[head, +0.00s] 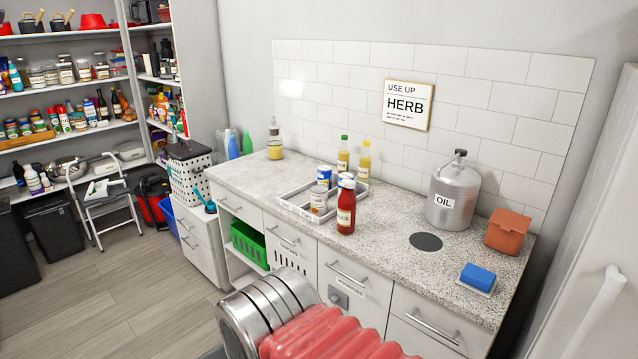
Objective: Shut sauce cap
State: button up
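A red sauce bottle (346,212) with a pale label stands upright on the speckled counter (390,262), at the front right of a white tray. Its narrow top (347,184) is red, with something pale at or behind its upper end. It is too small to tell whether the cap is open or shut. My gripper is not in view. A metal cylinder and a red ribbed part at the bottom of the head view look like my arm.
The white tray (290,206) holds cans and a jar (318,201). Two oil-coloured bottles (363,162) stand behind it. To the right are a dark round disc (426,241), a metal OIL can (453,195), an orange container (507,232) and a blue sponge (478,277). The left counter is mostly clear.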

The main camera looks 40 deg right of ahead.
aim_at(346, 182)
jog(key=u, duration=0.3)
jog(key=i, duration=1.2)
jog(key=u, duration=0.1)
